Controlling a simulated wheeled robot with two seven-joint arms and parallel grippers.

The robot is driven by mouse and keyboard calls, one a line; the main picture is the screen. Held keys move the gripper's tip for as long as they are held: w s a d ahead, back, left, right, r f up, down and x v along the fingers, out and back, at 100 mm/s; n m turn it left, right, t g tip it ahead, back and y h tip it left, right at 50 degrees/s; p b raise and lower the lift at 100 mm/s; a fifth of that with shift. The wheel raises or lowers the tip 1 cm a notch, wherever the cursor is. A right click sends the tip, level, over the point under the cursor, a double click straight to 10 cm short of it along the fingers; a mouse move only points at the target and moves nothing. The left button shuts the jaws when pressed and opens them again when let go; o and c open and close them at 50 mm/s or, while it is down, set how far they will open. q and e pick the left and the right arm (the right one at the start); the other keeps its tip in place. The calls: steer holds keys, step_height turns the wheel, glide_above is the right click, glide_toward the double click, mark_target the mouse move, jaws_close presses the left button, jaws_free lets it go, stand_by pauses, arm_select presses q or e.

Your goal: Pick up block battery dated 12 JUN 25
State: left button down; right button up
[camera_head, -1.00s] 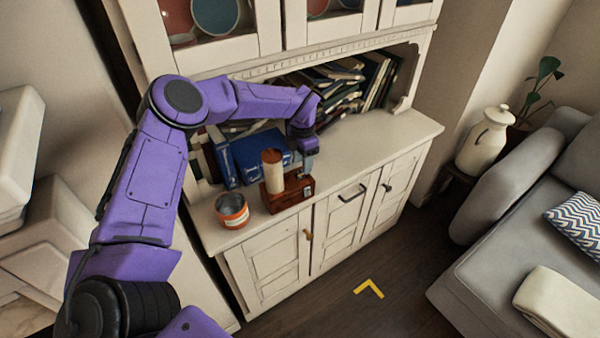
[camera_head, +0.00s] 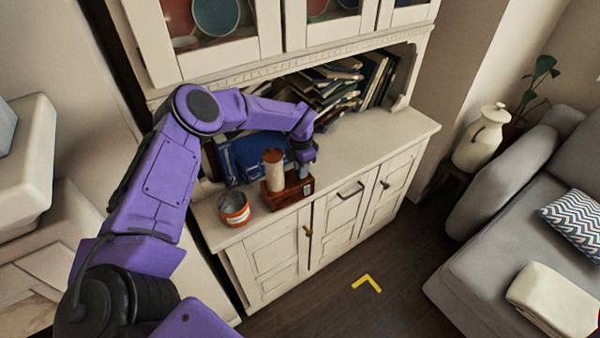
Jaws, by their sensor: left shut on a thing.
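My left gripper (camera_head: 303,167) comes down from above on the sideboard, at the right end of a reddish-brown box (camera_head: 285,195). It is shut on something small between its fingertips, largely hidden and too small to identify. The box has a small pale label on its right end. A tan cylinder with a brown top (camera_head: 273,172) stands at the box's left part, beside the gripper. No date can be read, so I cannot tell which thing is the block battery. My right gripper is not in view.
An orange-and-white open tin (camera_head: 234,209) stands left of the box. Blue binders (camera_head: 255,156) stand behind, and several books (camera_head: 335,85) fill the shelf. The sideboard top (camera_head: 375,132) is clear to the right. Glass doors hang above.

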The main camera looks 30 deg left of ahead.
arm_select(q)
steer(key=shift+s+f, duration=0.25)
steer(key=shift+f, duration=0.05)
